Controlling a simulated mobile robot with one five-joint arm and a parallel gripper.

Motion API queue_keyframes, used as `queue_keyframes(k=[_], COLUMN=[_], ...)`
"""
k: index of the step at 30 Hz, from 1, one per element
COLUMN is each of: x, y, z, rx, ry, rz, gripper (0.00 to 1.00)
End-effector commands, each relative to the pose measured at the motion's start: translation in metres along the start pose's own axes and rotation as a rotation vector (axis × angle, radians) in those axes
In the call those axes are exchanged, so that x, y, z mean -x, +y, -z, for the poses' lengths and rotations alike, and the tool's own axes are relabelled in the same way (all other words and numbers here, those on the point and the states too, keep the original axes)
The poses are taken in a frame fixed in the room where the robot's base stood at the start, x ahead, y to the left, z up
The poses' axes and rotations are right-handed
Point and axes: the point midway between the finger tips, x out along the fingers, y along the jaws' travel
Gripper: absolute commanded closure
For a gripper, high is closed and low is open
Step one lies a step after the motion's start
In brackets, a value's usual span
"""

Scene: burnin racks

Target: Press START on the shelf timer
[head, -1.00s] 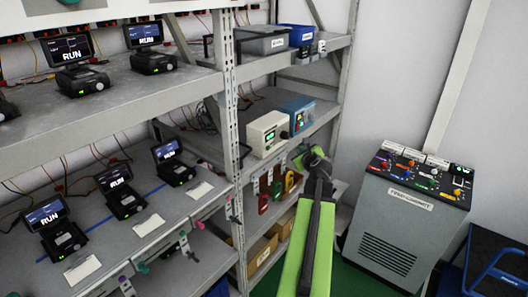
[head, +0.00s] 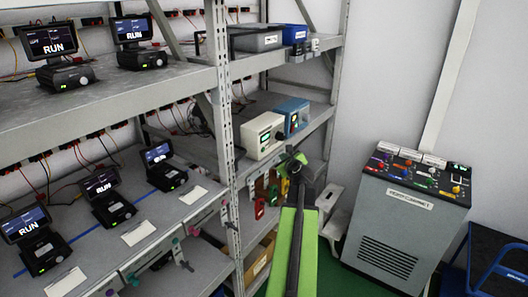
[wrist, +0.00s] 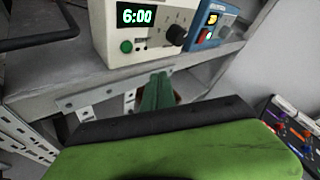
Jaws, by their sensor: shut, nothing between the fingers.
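The shelf timer is a cream box (head: 262,136) on the middle shelf of the right-hand rack. In the wrist view the timer (wrist: 103,35) shows a lit green 6:00. Below the display is a round green button (wrist: 126,46), with a smaller button beside it and a black knob (wrist: 177,35) to the right. Button lettering is too small to read. My gripper (head: 291,160) is in front of and just below the timer's right side. In the wrist view my green fingers (wrist: 157,90) are together and empty, below the timer front and apart from the button.
A blue box (wrist: 207,28) with lit buttons stands right of the timer. The shelf's front edge (wrist: 75,98) lies under both. Colored tags (head: 266,198) hang below the shelf. A grey cabinet (head: 385,235) with a control panel stands to the right. Racked devices fill the left shelves.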

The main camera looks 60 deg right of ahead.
Motion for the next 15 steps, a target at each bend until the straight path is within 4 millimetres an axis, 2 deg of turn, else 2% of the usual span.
queue_keyframes(k=[6, 15], x=[-0.025, -0.043], y=[0.016, 0.029], z=[-0.017, -0.03], rx=[0.001, 0.0], ry=[0.0, 0.0], rz=[-0.001, 0.001], gripper=[1.0, 1.0])
